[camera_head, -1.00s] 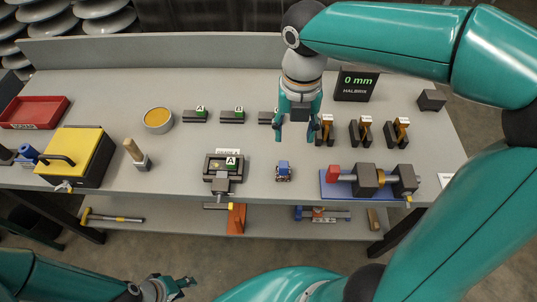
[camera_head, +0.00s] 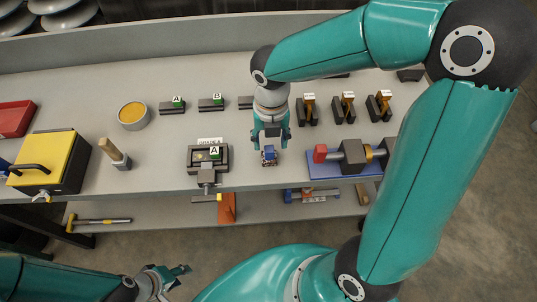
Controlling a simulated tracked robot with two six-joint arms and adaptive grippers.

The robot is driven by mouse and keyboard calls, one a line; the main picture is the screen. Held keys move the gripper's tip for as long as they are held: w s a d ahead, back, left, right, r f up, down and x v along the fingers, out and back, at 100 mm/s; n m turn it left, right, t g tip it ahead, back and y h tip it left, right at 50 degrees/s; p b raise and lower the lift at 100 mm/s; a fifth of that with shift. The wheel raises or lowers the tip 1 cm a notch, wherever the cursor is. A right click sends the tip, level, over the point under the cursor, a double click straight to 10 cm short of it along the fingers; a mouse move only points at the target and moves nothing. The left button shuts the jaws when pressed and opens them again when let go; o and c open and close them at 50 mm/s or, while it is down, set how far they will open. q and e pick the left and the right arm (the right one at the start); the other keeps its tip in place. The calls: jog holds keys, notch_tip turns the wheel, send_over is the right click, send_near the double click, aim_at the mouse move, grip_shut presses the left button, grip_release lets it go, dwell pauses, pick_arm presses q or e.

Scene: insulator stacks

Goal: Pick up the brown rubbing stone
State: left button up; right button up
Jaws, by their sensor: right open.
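My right gripper (camera_head: 271,137) is open and points down at a small block with a blue top (camera_head: 269,156) near the table's front edge. Its fingertips are at the block's far side; I cannot tell whether they touch it. No thing is clearly marked as the brown rubbing stone. Three dark blocks with brown upright parts, such as the left one (camera_head: 309,108), stand further right. A small brown block (camera_head: 367,194) is partly visible on the lower shelf. My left gripper (camera_head: 183,276) is low at the bottom of the view, away from the table, and seems empty.
A vise-like holder (camera_head: 194,158) with a block marked A stands left of my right gripper. A blue-based rig (camera_head: 325,172) with a red end stands to the right. A wooden-handled tool (camera_head: 113,152), round tin (camera_head: 133,115) and yellow-lidded box (camera_head: 60,158) are further left.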

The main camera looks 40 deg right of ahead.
aim_at(269, 148)
notch_tip(269, 148, down, 5)
jog(key=shift+w+a+r, duration=0.1)
grip_shut()
dwell(0.3)
